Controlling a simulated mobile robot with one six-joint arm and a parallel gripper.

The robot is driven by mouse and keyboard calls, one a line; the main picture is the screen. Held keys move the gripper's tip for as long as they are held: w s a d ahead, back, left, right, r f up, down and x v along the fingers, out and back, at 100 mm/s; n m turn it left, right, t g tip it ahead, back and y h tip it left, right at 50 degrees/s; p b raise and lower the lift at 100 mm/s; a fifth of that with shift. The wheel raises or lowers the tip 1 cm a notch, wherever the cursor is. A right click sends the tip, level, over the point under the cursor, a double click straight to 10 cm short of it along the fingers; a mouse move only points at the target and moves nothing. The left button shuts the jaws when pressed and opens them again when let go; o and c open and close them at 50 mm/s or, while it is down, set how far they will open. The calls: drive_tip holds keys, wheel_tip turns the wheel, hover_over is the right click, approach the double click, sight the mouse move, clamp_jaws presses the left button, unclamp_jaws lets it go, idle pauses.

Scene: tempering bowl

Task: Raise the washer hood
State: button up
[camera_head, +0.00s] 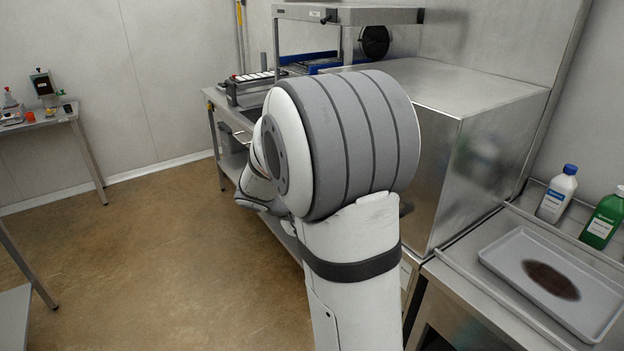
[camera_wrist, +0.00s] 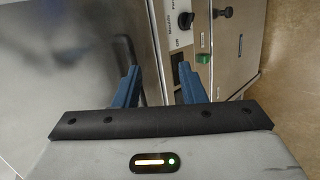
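The washer hood (camera_head: 485,165) is a large brushed steel box in the middle right of the head view. It looks closed, its lower edge near counter height. My arm hides much of its front. In the wrist view, a shiny steel panel that looks like the hood (camera_wrist: 60,60) fills the left side, ending at a bright edge. My gripper (camera_wrist: 158,85) shows there with two blue fingers apart, in front of that edge. I see nothing held between them; whether they touch the steel I cannot tell. My gripper is hidden in the head view.
A control panel with a black knob (camera_wrist: 186,20) and a green button (camera_wrist: 203,58) lies right of the fingers. A grey tray (camera_head: 500,255) with a brown stain, a white bottle (camera_head: 556,198) and a green bottle (camera_head: 603,220) stand right of the washer.

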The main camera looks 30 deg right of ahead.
drive_tip(key=w+d+f+n+t+h, duration=0.1)
drive_tip(key=w+d+f+h, duration=0.1)
drive_tip(key=w+d+h, duration=0.3)
drive_tip(key=w+d+f+n+t, duration=0.1)
drive_tip(key=w+d+f, duration=0.15)
drive_tip(key=w, duration=0.45)
drive_tip(key=shift+h, duration=0.3)
drive_tip(key=d, duration=0.2)
drive_tip(key=d+p, duration=0.1)
drive_tip(key=d, duration=0.2)
drive_tip(key=w+d+f, duration=0.1)
drive_tip(key=d, duration=0.2)
drive_tip(key=shift+d+p, duration=0.2)
drive_tip(key=shift+p, duration=0.1)
clamp_jaws()
